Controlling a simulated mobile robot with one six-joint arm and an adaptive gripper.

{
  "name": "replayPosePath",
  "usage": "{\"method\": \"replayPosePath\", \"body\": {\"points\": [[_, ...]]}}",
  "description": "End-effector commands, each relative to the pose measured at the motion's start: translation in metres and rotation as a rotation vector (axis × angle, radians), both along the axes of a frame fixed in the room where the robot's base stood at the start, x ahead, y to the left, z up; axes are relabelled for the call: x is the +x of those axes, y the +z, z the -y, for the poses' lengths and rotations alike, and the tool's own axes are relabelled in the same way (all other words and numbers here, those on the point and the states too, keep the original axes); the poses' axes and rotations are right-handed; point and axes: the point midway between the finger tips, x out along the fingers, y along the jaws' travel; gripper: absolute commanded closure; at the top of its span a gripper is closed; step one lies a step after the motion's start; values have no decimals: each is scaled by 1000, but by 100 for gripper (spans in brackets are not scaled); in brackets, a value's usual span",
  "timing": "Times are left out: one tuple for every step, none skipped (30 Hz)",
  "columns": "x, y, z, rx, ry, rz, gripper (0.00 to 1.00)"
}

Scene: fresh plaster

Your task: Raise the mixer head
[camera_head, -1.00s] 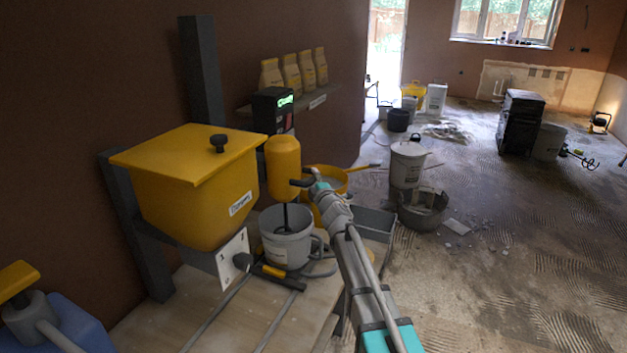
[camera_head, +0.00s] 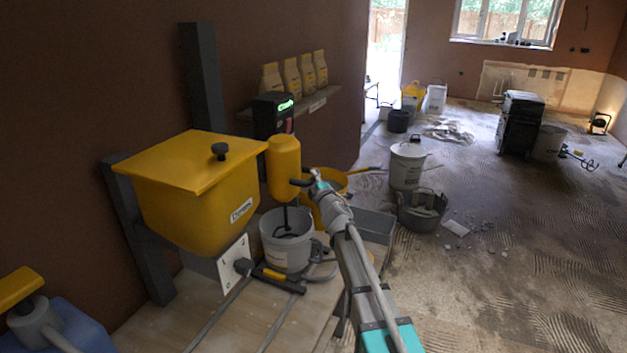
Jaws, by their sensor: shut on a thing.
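The mixer head (camera_head: 283,167) is a yellow rounded body in front of a dark post unit with a lit green display (camera_head: 274,113). Its dark shaft and whisk go down into a grey bucket (camera_head: 287,250) on the bench. A short black handle (camera_head: 299,182) sticks out from the right side of the head. My gripper (camera_head: 312,182) is at the handle's outer end, shut on it. The fingertips are small and partly hidden by my wrist, which reaches in from the lower right.
A yellow hopper (camera_head: 190,195) with a black-knobbed lid stands left of the mixer. A yellow tub (camera_head: 335,182) is behind my gripper. A black-and-yellow bar (camera_head: 277,279) lies before the bucket on the bench (camera_head: 225,320). Paper bags (camera_head: 292,75) stand on a shelf. Buckets are on the floor at right.

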Motion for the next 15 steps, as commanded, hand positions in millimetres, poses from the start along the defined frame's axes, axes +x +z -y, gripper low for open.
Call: {"method": "replayPosePath", "body": {"points": [[1, 12, 0, 1, 1, 1, 100], [1, 16, 0, 1, 1, 1, 100], [1, 21, 0, 1, 1, 1, 100], [1, 25, 0, 1, 1, 1, 100], [1, 29, -1, 1, 1, 1, 100], [1, 35, -1, 1, 1, 1, 100], [1, 40, -1, 1, 1, 1, 100], [1, 44, -1, 1, 1, 1, 100], [1, 50, -1, 1, 1, 1, 100], [1, 54, -1, 1, 1, 1, 100], [1, 59, -1, 1, 1, 1, 100], [1, 65, -1, 1, 2, 1, 100], [1, 69, -1, 1, 2, 1, 100], [1, 73, -1, 1, 2, 1, 100], [1, 79, -1, 1, 2, 1, 100]]}}
